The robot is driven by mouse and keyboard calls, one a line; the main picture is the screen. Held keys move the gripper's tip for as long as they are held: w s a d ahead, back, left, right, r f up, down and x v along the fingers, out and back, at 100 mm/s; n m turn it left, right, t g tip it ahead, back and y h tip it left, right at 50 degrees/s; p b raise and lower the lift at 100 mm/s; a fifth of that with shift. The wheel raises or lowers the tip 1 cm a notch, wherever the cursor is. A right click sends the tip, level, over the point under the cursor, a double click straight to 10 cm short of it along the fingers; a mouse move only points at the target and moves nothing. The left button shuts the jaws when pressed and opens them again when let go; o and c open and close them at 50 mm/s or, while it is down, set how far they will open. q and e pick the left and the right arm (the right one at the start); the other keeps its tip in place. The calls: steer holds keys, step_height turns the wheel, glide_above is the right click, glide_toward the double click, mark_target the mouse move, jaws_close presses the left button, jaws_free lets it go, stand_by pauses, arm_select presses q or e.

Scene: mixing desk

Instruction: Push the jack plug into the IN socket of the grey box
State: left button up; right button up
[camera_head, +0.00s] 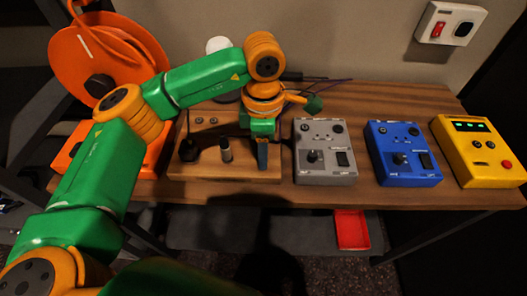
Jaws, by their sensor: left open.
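The grey box (325,165) stands on the wooden desk, right of my left gripper, with knobs and a dark switch on top. Its lettering is too small to read, and I cannot make out the IN socket. My left gripper (262,157) points down over the right part of a wooden board (225,173), left of the grey box. It is open, and I see nothing held in it. A small upright dark cylinder with a pale lower part (225,150) stands on the board just left of the gripper. I cannot tell whether it is the jack plug. My right gripper is not in view.
A blue box (403,160) and a yellow box (472,145) stand right of the grey box. An orange cable reel (110,55) is at the left. Thin dark cables (315,79) lie behind the gripper. A wall socket (450,24) is above. A red tray (351,230) lies below the desk.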

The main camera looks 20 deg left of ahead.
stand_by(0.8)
arm_select(q)
jaws_close()
stand_by(0.8)
steer(key=shift+r, duration=0.15)
stand_by(0.5)
steer(key=shift+r+p, duration=2)
steer(key=shift+r, duration=0.9)
